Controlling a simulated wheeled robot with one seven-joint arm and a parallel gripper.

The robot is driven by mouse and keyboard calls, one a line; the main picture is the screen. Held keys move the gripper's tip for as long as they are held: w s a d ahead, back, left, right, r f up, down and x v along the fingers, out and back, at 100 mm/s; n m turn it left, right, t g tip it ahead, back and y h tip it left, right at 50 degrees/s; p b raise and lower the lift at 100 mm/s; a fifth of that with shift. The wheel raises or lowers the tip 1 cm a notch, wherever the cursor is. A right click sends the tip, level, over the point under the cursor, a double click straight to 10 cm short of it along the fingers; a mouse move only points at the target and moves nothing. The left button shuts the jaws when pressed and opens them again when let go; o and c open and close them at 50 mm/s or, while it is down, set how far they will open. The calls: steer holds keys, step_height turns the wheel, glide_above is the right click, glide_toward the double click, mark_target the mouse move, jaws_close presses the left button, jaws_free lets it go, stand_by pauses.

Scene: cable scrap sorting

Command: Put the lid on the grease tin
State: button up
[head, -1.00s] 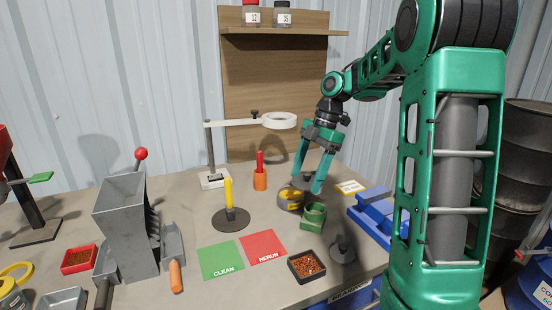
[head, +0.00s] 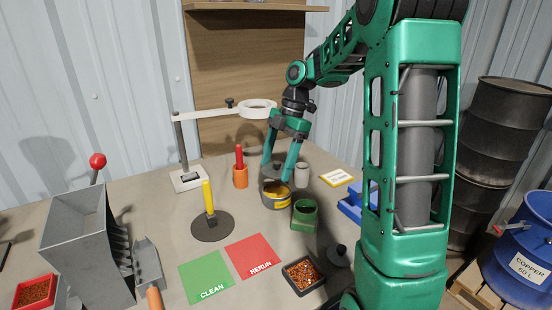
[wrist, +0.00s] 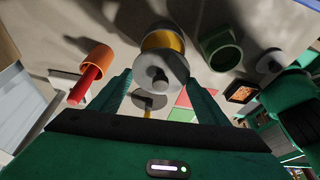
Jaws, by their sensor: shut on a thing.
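The grease tin (head: 277,196) is a short round tin with a yellow band, standing on the bench beside a green cup. It also shows in the wrist view (wrist: 165,42), partly behind the lid. The lid (wrist: 157,76) is a grey disc with a knob in its middle. My gripper (head: 276,176) points down at the tin and is shut on the lid, one finger on each side of it. The lid (head: 272,170) is over the top of the tin; I cannot tell whether the two touch.
The green cup (head: 305,214) stands close at the tin's right. A pale cup (head: 302,174) is behind it. An orange holder (head: 240,177) and a ring stand (head: 187,180) are to the left. A granule tray (head: 303,275) and a dark knobbed disc (head: 338,257) lie in front.

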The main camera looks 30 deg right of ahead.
steer(key=shift+f, duration=3)
steer(key=shift+s+f, duration=0.15)
steer(key=shift+f, duration=0.15)
steer(key=shift+s+a+f, duration=0.1)
steer(key=shift+f, duration=0.05)
steer(key=o, duration=1.2)
steer(key=shift+w, duration=0.2)
